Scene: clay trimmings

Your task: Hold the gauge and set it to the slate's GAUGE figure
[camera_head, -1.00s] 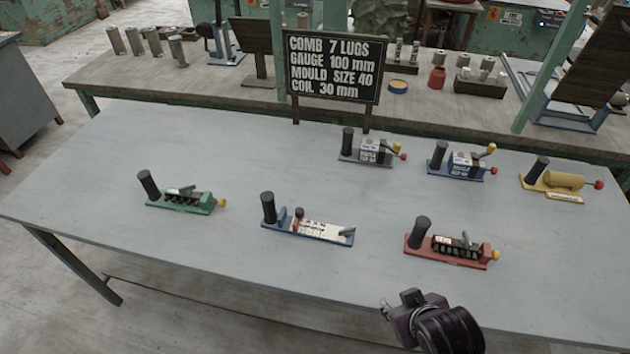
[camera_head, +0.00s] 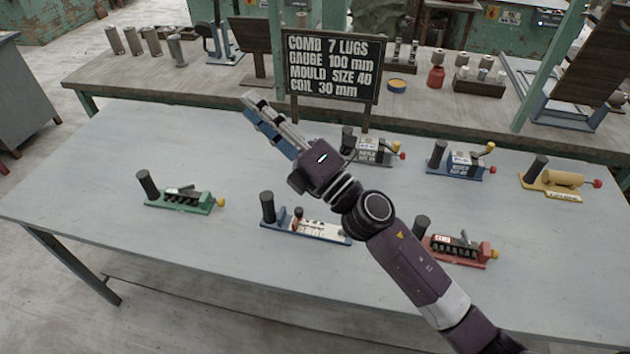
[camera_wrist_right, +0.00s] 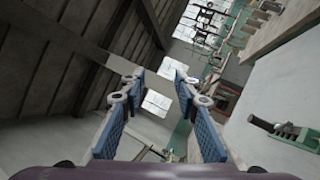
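The slate (camera_head: 332,68) stands behind the table; its white text reads COMB 7 LUGS, GAUGE 100 mm, MOULD SIZE 40, COIL 30 mm. What looks like the gauge (camera_head: 318,230) lies at front middle: a blue base with a black upright handle, a white marked plate and a small reddish slider near the handle. My right gripper (camera_head: 264,120) is raised above the table, behind the gauge in the picture, open and empty. Its blue-padded fingers stand apart in the wrist view (camera_wrist_right: 158,125). My left gripper is out of view.
A green device (camera_head: 182,198) is left of the gauge; it also shows in the wrist view (camera_wrist_right: 290,132). A red device (camera_head: 460,250) is right, partly behind my arm. Grey (camera_head: 372,158), blue (camera_head: 460,160) and yellow (camera_head: 556,185) devices stand farther back. The table's left back is clear.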

